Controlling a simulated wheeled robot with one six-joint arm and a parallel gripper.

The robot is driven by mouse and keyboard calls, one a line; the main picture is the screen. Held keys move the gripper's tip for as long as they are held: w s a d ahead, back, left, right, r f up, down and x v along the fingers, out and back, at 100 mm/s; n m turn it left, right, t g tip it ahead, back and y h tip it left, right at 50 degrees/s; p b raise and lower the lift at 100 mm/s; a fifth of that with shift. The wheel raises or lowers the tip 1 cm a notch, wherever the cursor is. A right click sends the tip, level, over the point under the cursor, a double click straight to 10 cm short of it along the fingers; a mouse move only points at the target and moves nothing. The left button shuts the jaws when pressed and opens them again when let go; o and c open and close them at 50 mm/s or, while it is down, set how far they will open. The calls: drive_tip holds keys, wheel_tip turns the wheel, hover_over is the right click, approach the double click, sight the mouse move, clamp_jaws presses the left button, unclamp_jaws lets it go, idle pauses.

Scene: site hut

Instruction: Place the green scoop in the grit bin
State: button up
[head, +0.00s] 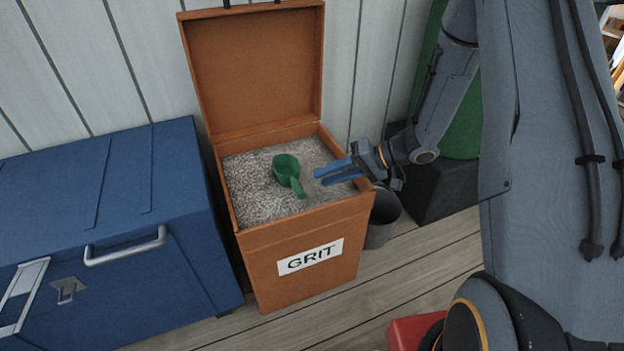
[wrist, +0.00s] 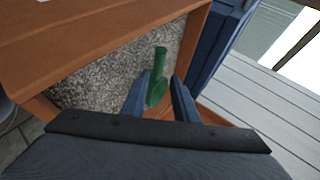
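The green scoop (head: 287,172) lies on the grey grit inside the open orange grit bin (head: 300,226), its handle pointing toward the bin's front. My gripper (head: 319,177) is just right of the scoop, over the right part of the bin, with its blue fingers apart and nothing held. In the head view, a gap shows between the fingertips and the scoop.
The bin's lid (head: 255,75) stands open against the wall. A blue chest (head: 100,200) stands to the left. A dark grey bucket (head: 382,220) is on the floor right of the bin. A red object (head: 410,332) shows at the bottom. Bare floorboards (head: 420,262) lie in front.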

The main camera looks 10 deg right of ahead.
drive_tip(key=w+d+r+t+h, duration=0.35)
drive_tip(key=w+r+h, duration=0.3)
drive_tip(key=r, duration=0.25)
drive_tip(key=s+d+r+h, duration=0.2)
drive_tip(key=s+r+h, duration=0.15)
drive_tip(key=r, duration=0.25)
drive_tip(key=s+a+r+n+g, duration=0.1)
drive_tip(key=s+a+r+g, duration=0.1)
drive_tip(key=s, duration=0.8)
drive_tip(key=s+a+r+n+g, duration=0.1)
drive_tip(key=s+a+r+g, duration=0.1)
drive_tip(key=s, duration=0.8)
drive_tip(key=s+a+r+n+g, duration=0.1)
drive_tip(key=s+a+r+g, duration=0.1)
drive_tip(key=s, duration=0.8)
drive_tip(key=shift+s+a+h, duration=0.4)
drive_tip(key=shift+a, duration=0.35)
drive_tip(key=shift+g, duration=0.25)
drive_tip(key=d+r+m+p, duration=0.3)
drive_tip(key=d+r+p, duration=0.6)
drive_tip(key=p, duration=0.9)
drive_tip(key=shift+d+r+h, duration=0.15)
drive_tip(key=shift+r+h, duration=0.15)
drive_tip(key=shift+r, duration=0.25)
